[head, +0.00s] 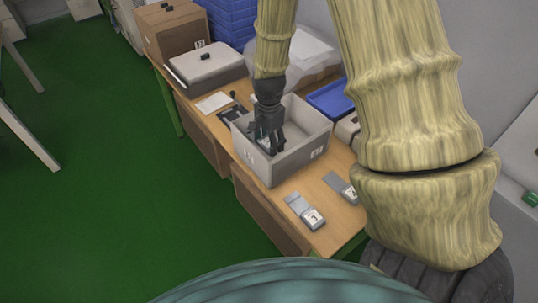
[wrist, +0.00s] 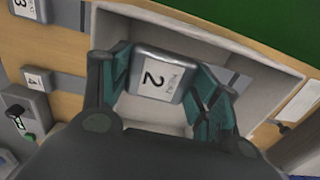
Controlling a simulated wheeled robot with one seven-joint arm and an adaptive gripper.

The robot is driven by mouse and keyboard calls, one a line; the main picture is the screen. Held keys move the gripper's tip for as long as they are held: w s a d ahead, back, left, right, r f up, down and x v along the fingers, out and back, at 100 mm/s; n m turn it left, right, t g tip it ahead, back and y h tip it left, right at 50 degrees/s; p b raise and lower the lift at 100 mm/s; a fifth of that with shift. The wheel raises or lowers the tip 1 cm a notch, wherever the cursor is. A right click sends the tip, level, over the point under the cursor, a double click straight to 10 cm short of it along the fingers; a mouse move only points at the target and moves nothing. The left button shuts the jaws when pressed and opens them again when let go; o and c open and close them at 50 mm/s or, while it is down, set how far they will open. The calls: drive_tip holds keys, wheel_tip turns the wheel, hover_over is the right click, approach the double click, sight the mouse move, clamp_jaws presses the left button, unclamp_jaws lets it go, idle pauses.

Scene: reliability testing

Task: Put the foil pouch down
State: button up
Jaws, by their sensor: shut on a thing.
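A silver-grey foil pouch with a white label marked 2 (wrist: 158,76) sits between the teal fingers of my gripper (wrist: 163,84), which is shut on it. In the head view my gripper (head: 268,140) points down into the open top of a light grey box (head: 287,166). The pouch is mostly hidden there by the fingers. In the wrist view the box walls (wrist: 215,40) surround the pouch. I cannot tell whether the pouch touches the box floor.
A blue tray (head: 332,98) stands behind right. A closed grey case (head: 206,68) and cardboard box (head: 172,32) are further back.

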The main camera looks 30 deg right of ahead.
sight(268, 141)
wheel_tip(268, 141, down, 3)
drive_tip(key=shift+w+f+p, duration=0.15)
drive_tip(key=shift+f+p, duration=0.05)
drive_tip(key=shift+p, duration=0.15)
drive_tip(key=shift+f, duration=0.8)
drive_tip(key=shift+f+p, duration=0.7)
drive_tip(key=shift+f, duration=1)
drive_tip(key=shift+f, duration=0.65)
drive_tip(key=o, duration=0.7)
drive_tip(key=shift+r, duration=0.15)
